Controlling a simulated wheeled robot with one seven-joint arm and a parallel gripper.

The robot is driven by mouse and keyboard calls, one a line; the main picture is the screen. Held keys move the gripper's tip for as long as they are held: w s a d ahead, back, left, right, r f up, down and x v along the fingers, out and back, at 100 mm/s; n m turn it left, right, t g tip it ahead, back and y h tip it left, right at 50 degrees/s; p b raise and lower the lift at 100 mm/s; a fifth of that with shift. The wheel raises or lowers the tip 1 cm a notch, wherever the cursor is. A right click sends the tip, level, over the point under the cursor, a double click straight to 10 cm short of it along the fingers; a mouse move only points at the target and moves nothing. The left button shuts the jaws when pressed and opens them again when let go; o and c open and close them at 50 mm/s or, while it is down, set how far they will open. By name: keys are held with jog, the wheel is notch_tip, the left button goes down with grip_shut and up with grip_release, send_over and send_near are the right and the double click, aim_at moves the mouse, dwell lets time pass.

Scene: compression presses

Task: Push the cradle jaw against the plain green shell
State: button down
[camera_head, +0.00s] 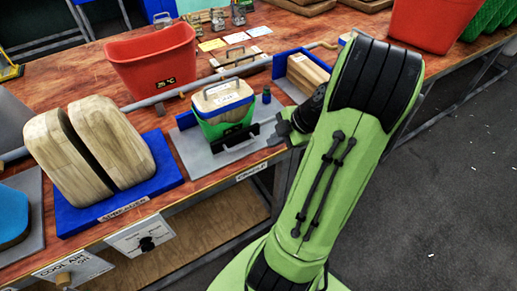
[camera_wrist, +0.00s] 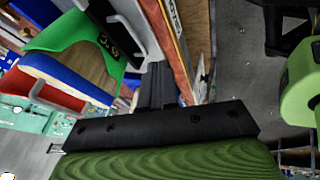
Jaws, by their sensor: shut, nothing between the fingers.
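The plain green shell (camera_head: 232,128) stands on the grey plate of the cradle press (camera_head: 205,160), around the lower part of a wood-sided block (camera_head: 225,96) with a pale top and handle. It shows at the upper left of the wrist view (camera_wrist: 62,32). The black cradle jaw (camera_head: 236,138) stands upright at the shell's front side; I cannot tell whether they touch. My gripper (camera_head: 284,128) is just right of the jaw, at the plate's right edge. In the wrist view its dark fingers (camera_wrist: 156,84) are together and empty, close to the jaw (camera_wrist: 148,28).
A blue spreader base (camera_head: 120,212) with two wooden halves stands left. A red bin (camera_head: 150,62) stands behind, and a blue holder with wooden blocks (camera_head: 303,72) behind right. The table's front edge runs below the press.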

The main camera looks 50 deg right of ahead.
jog(key=x, duration=0.4)
jog(key=w+d+b+x, duration=0.1)
jog(key=x, duration=0.3)
jog(key=w+r+b+x, duration=0.1)
jog(key=x, duration=0.3)
jog(key=shift+w+d, duration=0.25)
jog(key=shift+w, duration=0.25)
